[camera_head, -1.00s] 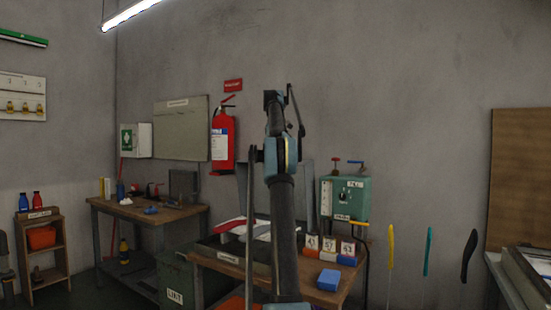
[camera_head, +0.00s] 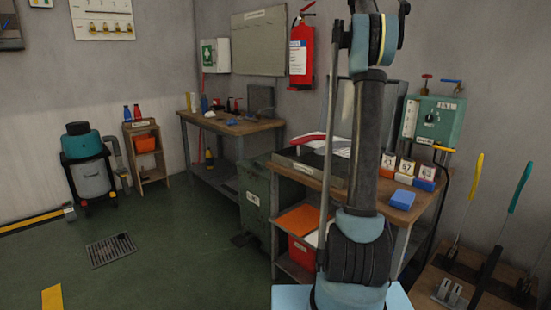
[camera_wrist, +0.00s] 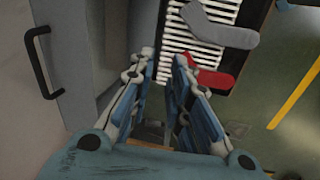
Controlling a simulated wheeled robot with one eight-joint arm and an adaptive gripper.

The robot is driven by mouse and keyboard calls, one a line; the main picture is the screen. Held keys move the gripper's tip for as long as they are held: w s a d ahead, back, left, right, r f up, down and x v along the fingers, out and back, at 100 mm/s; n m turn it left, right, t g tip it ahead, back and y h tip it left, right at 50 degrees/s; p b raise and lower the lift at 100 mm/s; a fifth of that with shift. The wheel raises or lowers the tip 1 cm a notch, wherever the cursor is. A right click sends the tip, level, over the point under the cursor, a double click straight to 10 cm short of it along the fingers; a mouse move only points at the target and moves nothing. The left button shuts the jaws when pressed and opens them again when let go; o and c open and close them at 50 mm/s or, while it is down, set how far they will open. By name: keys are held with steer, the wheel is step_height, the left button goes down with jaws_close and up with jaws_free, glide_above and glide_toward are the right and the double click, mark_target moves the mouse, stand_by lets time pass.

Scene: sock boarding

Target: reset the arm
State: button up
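My arm (camera_head: 366,150) stands upright in the head view, in front of the workbench, and its upper end runs out of the top of the picture. My gripper does not show there. In the wrist view my gripper (camera_wrist: 164,58) has its two blue-padded fingers apart, with a narrow gap between the tips and nothing seen held. Beyond the fingertips lie a white slatted rack (camera_wrist: 205,65), a grey sock-shaped piece (camera_wrist: 220,28) and a red one (camera_wrist: 212,79). How far below the fingers they are, I cannot tell.
A wooden workbench (camera_head: 400,216) with numbered blocks and a blue block (camera_head: 402,199) stands behind my arm. A green bin (camera_head: 258,195) is left of it. A grey cabinet with a black handle (camera_wrist: 40,62) is left of my gripper. Green floor (camera_head: 165,270) lies open at left.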

steer(key=s+a+f+m, duration=0.1)
steer(key=s+a+f, duration=0.35)
steer(key=s, duration=0.35)
steer(key=s+a+f+m, duration=0.2)
steer(key=s+a+f, duration=0.1)
steer(key=s+f, duration=0.4)
steer(key=s+a+f+m, duration=0.1)
steer(key=s+a+f, duration=0.3)
steer(key=s, duration=0.5)
steer(key=s+a+f+m, duration=0.1)
steer(key=s+a+f, duration=0.1)
steer(key=s+f, duration=1.1)
steer(key=s+a+f+m+y, duration=0.1)
steer(key=s+a+f+m, duration=0.1)
steer(key=s+f, duration=1)
step_height(320, 180, down, 8)
steer(key=shift+s+a+r+t, duration=0.15)
steer(key=shift+s+a+t, duration=0.25)
steer(key=shift+a, duration=0.1)
steer(key=shift+w+f, duration=0.2)
steer(key=shift+w, duration=0.3)
